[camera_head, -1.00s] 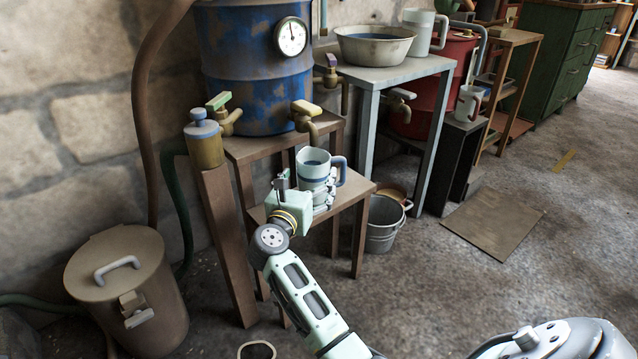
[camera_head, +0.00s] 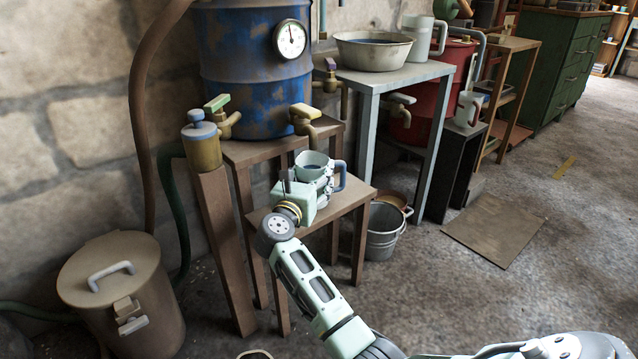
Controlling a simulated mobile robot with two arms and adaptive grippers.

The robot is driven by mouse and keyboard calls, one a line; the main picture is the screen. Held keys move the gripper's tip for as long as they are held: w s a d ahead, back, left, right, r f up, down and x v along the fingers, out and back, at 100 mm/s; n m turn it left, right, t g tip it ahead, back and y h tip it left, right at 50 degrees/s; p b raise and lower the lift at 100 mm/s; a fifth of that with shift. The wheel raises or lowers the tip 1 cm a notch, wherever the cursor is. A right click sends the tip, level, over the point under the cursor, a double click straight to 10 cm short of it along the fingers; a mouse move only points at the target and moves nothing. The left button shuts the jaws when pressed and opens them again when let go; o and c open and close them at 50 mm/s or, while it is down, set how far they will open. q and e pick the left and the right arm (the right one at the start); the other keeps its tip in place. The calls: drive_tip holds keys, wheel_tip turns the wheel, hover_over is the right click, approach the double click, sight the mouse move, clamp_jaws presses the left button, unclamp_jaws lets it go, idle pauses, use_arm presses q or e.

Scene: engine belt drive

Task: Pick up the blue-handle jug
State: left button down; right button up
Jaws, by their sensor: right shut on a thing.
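The blue-handle jug (camera_head: 311,161) is pale grey-green with dark liquid inside and its blue handle on the right. It is over the low wooden table (camera_head: 352,193) below the brass tap of the blue barrel. My right gripper (camera_head: 324,184) is shut on the jug's side, and its fingers show around the body below the rim. My wrist hides the jug's lower front, so I cannot tell whether its base touches the table. My left gripper is not in view.
The blue barrel (camera_head: 254,75) and its brass tap (camera_head: 304,118) are close behind the jug. A metal bucket (camera_head: 383,235) stands right of the low table. A lidded bin (camera_head: 118,268) stands at the left. Open floor lies to the right.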

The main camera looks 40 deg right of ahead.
drive_tip(key=shift+r, duration=0.1)
drive_tip(key=c, duration=1)
drive_tip(key=shift+r, duration=0.2)
